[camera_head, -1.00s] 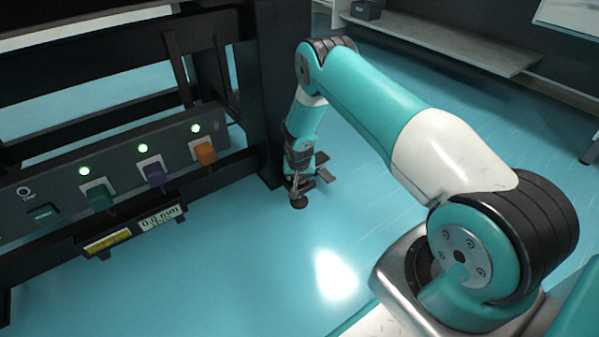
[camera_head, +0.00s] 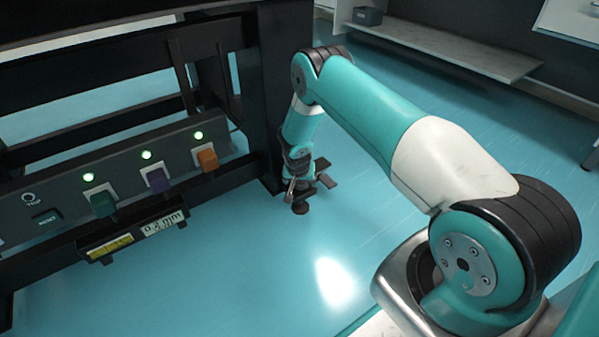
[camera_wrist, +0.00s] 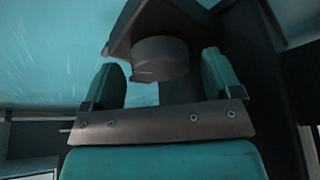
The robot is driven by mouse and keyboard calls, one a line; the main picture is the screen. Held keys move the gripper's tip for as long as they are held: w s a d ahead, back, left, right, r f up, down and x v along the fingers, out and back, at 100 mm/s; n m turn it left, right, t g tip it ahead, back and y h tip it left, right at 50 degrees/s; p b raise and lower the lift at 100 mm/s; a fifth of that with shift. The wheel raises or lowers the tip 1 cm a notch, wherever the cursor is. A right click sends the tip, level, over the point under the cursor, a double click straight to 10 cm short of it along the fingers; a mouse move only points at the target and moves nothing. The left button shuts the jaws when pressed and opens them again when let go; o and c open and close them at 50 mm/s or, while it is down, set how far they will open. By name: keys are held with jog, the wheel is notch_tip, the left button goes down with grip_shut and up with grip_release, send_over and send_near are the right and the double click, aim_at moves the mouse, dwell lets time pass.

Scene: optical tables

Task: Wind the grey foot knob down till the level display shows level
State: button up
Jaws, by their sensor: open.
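In the wrist view a grey round knob (camera_wrist: 160,59) sits under a dark bracket (camera_wrist: 165,22). My gripper (camera_wrist: 160,85) is open, its two teal fingers on either side of the knob, with a visible gap on each side. In the head view my gripper (camera_head: 301,186) is low at the foot of the black frame, above a small dark foot disc (camera_head: 301,208); the knob is not clear there. The level display (camera_head: 164,222) hangs on the frame at left, with small digits that look like 0.2 mm, beside a yellow vial (camera_head: 110,246).
A grey panel (camera_head: 70,200) carries green, purple and orange blocks (camera_head: 158,180), each with a lit green lamp above. The black frame's upright (camera_head: 285,80) stands close beside my arm. The teal floor (camera_head: 260,260) in front is clear.

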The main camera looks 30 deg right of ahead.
jog(key=p+v, duration=0.8)
jog(key=v, duration=0.9)
jog(key=shift+s, duration=0.1)
